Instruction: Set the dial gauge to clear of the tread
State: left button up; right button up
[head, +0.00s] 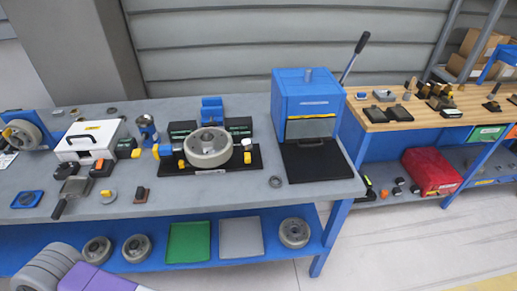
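A grey wheel (208,148) lies flat on a black fixture plate (203,171) on the workbench. At this size I cannot tell which part is the dial gauge, or whether anything touches the tread. A second wheel (22,136) stands upright in a blue holder at the far left. Neither of my grippers is in view.
A blue press (306,100) with a lever stands right of the fixture. A white case (90,138) stands to the left. Small tools lie near the bench's left front. A blue lower shelf (200,275) holds wheels and green and grey panels. A wooden-topped bench (420,116) stands at right.

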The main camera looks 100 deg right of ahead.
aim_at(247, 144)
jog(key=z, duration=0.1)
jog(key=k, duration=1)
jog(key=z, duration=3.7)
